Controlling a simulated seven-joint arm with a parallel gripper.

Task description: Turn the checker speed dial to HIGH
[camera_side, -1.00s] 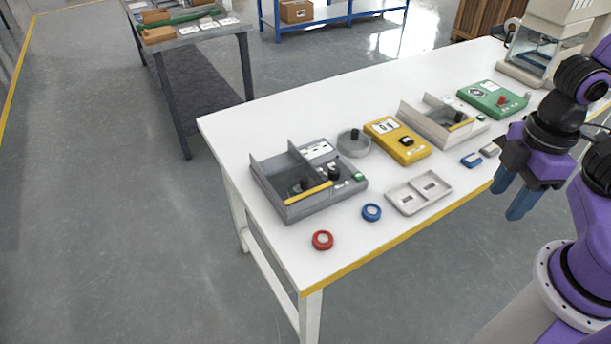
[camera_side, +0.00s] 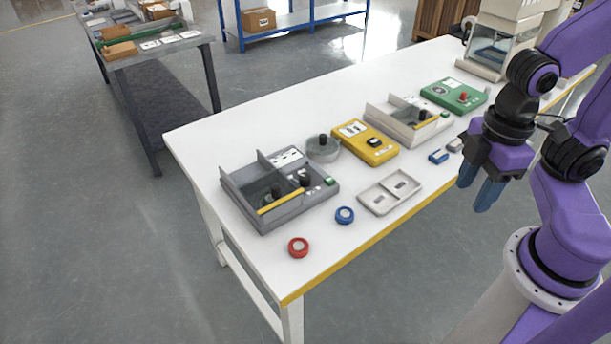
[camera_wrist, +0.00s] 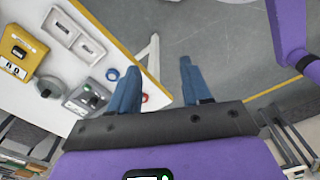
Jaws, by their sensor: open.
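Several dial-bearing units stand on the white table. The grey unit (camera_side: 280,190) has black knobs (camera_side: 305,179) and a green button; part of it shows in the wrist view (camera_wrist: 88,100). The yellow box (camera_side: 366,143) has a display window and a black knob (camera_side: 374,142). The labels are too small to read, so I cannot tell which is the checker. My gripper (camera_side: 477,186) is open and empty, its blue fingers pointing down off the table's front edge, apart from every unit.
A pale two-slot tray (camera_side: 389,192), a blue ring (camera_side: 345,215) and a red ring (camera_side: 298,247) lie near the front edge. A round grey dish (camera_side: 323,149) stands between the grey and yellow units. A glass-fronted machine (camera_side: 497,45) stands at the far end.

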